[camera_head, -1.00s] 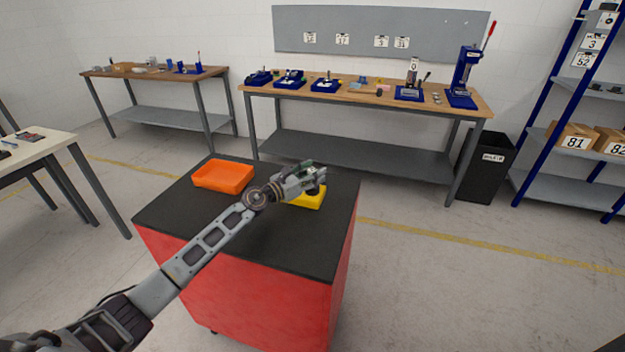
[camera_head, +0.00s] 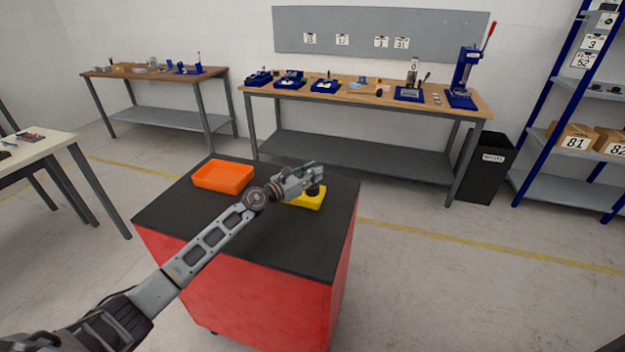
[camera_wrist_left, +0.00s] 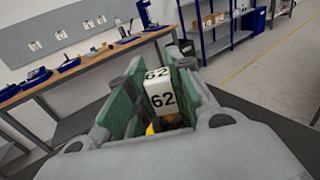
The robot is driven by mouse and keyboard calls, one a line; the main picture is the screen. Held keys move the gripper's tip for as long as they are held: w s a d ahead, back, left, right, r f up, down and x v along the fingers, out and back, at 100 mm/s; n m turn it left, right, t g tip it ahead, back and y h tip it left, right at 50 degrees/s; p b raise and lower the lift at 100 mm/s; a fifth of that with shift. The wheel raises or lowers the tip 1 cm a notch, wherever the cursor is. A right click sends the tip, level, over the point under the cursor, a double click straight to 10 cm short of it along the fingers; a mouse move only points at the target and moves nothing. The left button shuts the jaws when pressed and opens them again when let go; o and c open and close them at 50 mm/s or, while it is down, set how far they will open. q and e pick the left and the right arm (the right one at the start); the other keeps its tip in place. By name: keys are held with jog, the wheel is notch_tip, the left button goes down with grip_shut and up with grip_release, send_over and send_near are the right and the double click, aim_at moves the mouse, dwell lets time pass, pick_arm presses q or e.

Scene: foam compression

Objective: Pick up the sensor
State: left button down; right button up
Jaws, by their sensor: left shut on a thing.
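My left gripper (camera_head: 314,180) is over the yellow tray (camera_head: 308,201) on the black top of the red cabinet. In the left wrist view its green-padded fingers (camera_wrist_left: 155,105) are shut on a white piece marked 62 (camera_wrist_left: 160,92), which I take to be the sensor. Something yellow shows beneath it there. In the head view the gripper hides most of the piece, and a small dark part shows just above the yellow tray. I cannot tell whether the piece touches the tray. My right gripper is not in view.
An orange tray (camera_head: 223,177) sits on the black cabinet top (camera_head: 270,240), left of the gripper. Behind stands a workbench (camera_head: 350,93) with blue fixtures and a blue press (camera_head: 463,75). A black bin (camera_head: 485,168) stands right. The front of the cabinet top is clear.

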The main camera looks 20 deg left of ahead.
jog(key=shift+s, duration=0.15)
pick_arm(q)
jog(key=shift+r, duration=0.3)
jog(key=shift+r+p, duration=0.6)
jog(key=shift+r, duration=0.3)
notch_tip(320, 180, up, 6)
jog(key=p, duration=0.3)
notch_tip(320, 180, up, 10)
jog(key=p, duration=0.4)
jog(key=shift+f, duration=0.2)
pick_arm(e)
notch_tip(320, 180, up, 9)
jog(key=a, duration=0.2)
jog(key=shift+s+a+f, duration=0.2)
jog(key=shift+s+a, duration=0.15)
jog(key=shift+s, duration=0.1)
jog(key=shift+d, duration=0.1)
